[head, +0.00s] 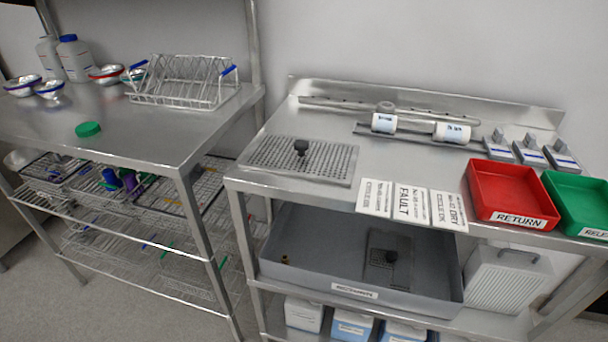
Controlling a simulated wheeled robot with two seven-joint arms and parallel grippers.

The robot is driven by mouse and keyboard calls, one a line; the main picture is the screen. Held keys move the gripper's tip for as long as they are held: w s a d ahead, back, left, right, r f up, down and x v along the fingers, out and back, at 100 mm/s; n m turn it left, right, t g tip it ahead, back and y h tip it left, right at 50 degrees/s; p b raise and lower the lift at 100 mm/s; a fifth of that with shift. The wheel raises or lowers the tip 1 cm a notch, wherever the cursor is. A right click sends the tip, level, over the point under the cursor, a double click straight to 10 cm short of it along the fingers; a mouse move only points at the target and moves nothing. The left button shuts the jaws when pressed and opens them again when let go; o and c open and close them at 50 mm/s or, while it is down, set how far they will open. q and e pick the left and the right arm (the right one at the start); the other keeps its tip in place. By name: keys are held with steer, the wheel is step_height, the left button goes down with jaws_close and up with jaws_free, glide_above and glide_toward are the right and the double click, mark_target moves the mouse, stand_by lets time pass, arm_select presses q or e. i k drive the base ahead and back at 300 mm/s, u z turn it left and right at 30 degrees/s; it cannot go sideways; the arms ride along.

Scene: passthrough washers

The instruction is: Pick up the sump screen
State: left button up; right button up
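Two perforated metal pieces with black knobs show, and I cannot tell for sure which one is the sump screen. The larger perforated plate (330,160) lies flat on the left part of the right-hand steel table (268,184), with its black knob (301,147) upright. A smaller dark perforated piece (378,263) sits inside the grey basin (300,271) on the shelf below, with a black knob (391,257) on it. Neither of my grippers is in view, and nothing touches either piece.
A red RETURN tray (513,218) and a green tray (577,224) stand at the table's right. Printed cards, including FAULT (411,203), lie along the front edge. A dish rack (184,84) and bowls stand on the left table (128,127).

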mark_target(318, 161)
steer(key=k, duration=0.2)
steer(key=u, duration=3.15)
steer(key=k, duration=0.95)
steer(key=z, duration=1.95)
